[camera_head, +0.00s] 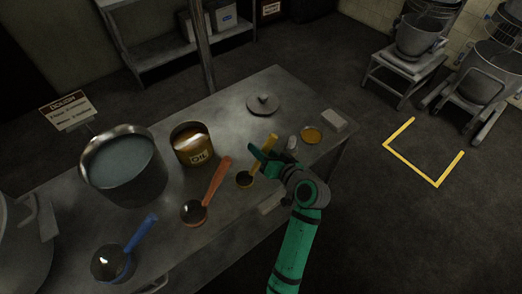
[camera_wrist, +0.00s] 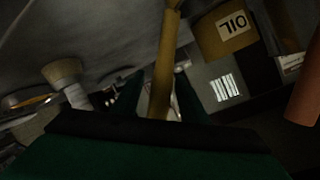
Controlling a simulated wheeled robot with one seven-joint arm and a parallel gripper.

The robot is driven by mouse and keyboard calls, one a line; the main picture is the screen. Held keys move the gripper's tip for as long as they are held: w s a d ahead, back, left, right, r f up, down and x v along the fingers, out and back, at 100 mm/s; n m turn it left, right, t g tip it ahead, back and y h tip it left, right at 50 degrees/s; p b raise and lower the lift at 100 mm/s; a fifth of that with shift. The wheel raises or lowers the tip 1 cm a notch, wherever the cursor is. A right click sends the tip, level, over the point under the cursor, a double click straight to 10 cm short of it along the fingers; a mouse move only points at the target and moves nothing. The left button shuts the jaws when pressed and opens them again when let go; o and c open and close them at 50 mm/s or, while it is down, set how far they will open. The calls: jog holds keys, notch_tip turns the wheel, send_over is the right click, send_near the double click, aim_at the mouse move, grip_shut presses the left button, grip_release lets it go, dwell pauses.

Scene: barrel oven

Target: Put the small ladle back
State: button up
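The small ladle has a yellow handle and a small dark bowl (camera_head: 245,180). In the head view it is at the oil pot's right, its handle (camera_head: 271,142) slanting up to the right. My gripper (camera_head: 262,158) is at this handle, covering its middle. In the wrist view the yellow handle (camera_wrist: 166,60) runs between my two dark fingers (camera_wrist: 158,100), with a gap seeming to show on its left. The fingers look open around it; contact is hard to make out in the dark. Whether the bowl touches the table is unclear.
The oil pot (camera_head: 194,148) and a large grey pot (camera_head: 125,168) stand on the metal table (camera_head: 240,100). Orange-handled (camera_head: 215,185) and blue-handled (camera_head: 138,236) ladles lie left of my gripper. A round lid (camera_head: 263,104), a yellow-topped jar (camera_head: 311,135) and a pale block (camera_head: 334,121) are farther right.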

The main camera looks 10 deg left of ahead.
jog(key=v, duration=1.2)
jog(key=s+d+f+m+t+h, duration=0.35)
jog(key=s+f+m+h, duration=0.35)
jog(key=s+f, duration=0.7)
jog(key=s+r+n+t+h, duration=0.1)
jog(key=s+r+n, duration=0.1)
jog(key=s, duration=0.6)
jog(key=s+r+n+t+h, duration=0.1)
jog(key=s+r+n+h, duration=0.1)
jog(key=s+r, duration=0.3)
jog(key=s, duration=0.4)
jog(key=shift+s+d+n, duration=0.3)
jog(key=shift+n, duration=0.1)
